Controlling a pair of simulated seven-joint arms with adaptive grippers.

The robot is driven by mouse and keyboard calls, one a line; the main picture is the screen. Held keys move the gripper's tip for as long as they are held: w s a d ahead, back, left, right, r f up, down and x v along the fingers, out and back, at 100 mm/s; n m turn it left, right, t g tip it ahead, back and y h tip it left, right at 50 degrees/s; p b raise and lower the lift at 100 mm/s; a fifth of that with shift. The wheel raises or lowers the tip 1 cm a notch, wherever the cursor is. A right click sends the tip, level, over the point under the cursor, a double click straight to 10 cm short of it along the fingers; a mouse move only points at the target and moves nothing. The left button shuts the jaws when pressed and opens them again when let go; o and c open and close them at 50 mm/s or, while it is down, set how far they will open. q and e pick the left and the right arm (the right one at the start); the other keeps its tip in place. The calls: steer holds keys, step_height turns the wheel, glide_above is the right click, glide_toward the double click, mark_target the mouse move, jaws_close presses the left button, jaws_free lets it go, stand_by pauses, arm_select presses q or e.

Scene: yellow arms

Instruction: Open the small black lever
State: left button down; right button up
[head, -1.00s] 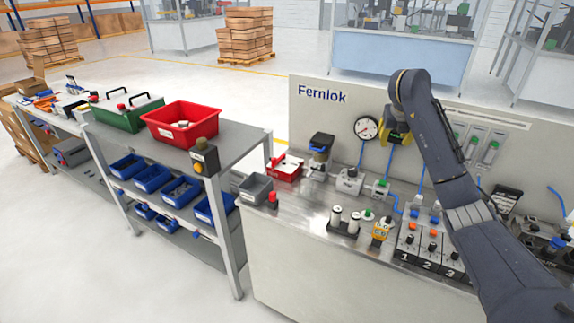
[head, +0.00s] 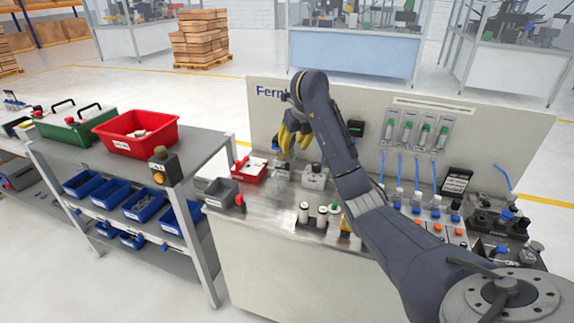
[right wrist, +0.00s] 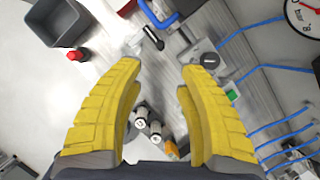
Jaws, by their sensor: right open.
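A small black lever (right wrist: 152,38) shows in the right wrist view, beside a clear and metal fitting and a blue part at the top middle. It lies beyond my right fingertips, apart from them. My right gripper (right wrist: 161,68) is open, with nothing between its yellow fingers. In the head view my right gripper (head: 294,143) hangs above the left part of the bench, in front of the panel. The fingers cover much of the lever's unit there, so I cannot make out the lever in that view. My left gripper is not in view.
A grey valve block (right wrist: 205,58) with a round black knob stands right of the lever. A grey bin (head: 221,192), red button (head: 240,200) and red tray (head: 249,170) are to its left. White cylinders (head: 304,212) stand in front.

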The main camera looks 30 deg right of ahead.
mark_target(288, 164)
steer(key=shift+x, duration=5.85)
jaws_close()
